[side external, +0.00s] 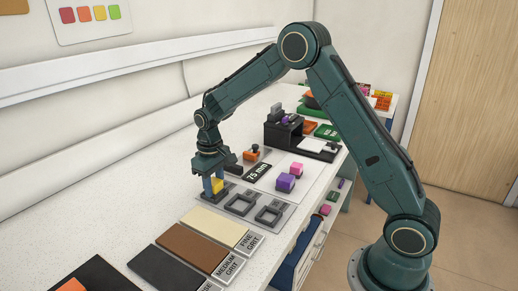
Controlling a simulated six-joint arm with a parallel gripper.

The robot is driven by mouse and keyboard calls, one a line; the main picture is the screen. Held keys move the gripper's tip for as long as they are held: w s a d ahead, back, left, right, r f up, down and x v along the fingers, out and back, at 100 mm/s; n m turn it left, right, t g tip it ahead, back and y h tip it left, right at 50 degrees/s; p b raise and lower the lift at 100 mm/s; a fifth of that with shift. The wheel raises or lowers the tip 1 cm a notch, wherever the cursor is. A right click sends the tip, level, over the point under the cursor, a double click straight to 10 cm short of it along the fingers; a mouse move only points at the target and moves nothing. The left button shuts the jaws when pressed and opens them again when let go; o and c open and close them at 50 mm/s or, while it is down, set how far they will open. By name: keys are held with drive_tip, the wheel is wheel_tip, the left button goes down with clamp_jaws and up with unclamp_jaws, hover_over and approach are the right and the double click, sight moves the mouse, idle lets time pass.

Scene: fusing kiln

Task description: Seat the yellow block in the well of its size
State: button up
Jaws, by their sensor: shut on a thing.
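The yellow block (218,186) is between the fingers of my gripper (214,187), which is shut on it. The block is low, at the left end of a grey plate with square wells (257,221). Two wells to the right, a larger well (241,204) and another well (269,214), look empty. My gripper hides part of the block and the plate's left end. I cannot tell whether the block is inside a well there or just above it.
Sanding boards marked medium grit (196,247) and fine grit (222,227) lie in front. Behind the plate are a purple block (285,183), a pink block (296,169), a 75 mm label (257,172), an orange-topped piece (251,155) and a black device (283,133).

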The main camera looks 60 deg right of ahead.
drive_tip(key=shift+r, duration=0.15)
drive_tip(key=shift+r, duration=0.3)
idle(0.3)
drive_tip(key=shift+w+a, duration=0.1)
idle(0.7)
drive_tip(key=shift+f, duration=0.5)
idle(1.2)
drive_tip(key=shift+r, duration=0.5)
drive_tip(key=shift+r, duration=0.1)
drive_tip(key=s+a+r, duration=0.1)
drive_tip(key=s, duration=0.1)
drive_tip(key=s+a+r, duration=0.1)
drive_tip(key=s, duration=0.1)
drive_tip(key=s+a+r, duration=0.1)
drive_tip(key=s, duration=0.1)
drive_tip(key=shift+s+a+r, duration=0.3)
drive_tip(key=shift+r, duration=0.1)
